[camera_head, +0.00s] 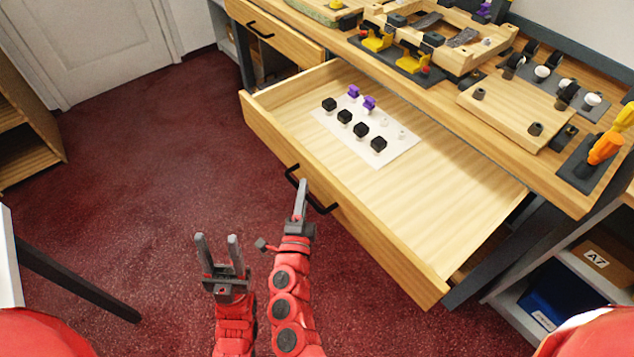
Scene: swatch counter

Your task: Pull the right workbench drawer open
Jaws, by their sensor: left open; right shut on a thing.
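The right workbench drawer (345,205) stands well open, pulled out from under the workbench top. Its black bar handle (318,205) is on the front face. My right gripper (301,186) is at the handle and shut on it. My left gripper (218,240) is open and empty, apart from the drawer, over the red floor. Inside the drawer a white sheet (385,160) carries several black knobs (361,130), two purple pieces (369,103) and small white pieces.
The other drawer (275,32), to the left, looks closed. A shelf with a blue bin (560,295) stands at the lower right. Red floor (150,180) is clear to the left.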

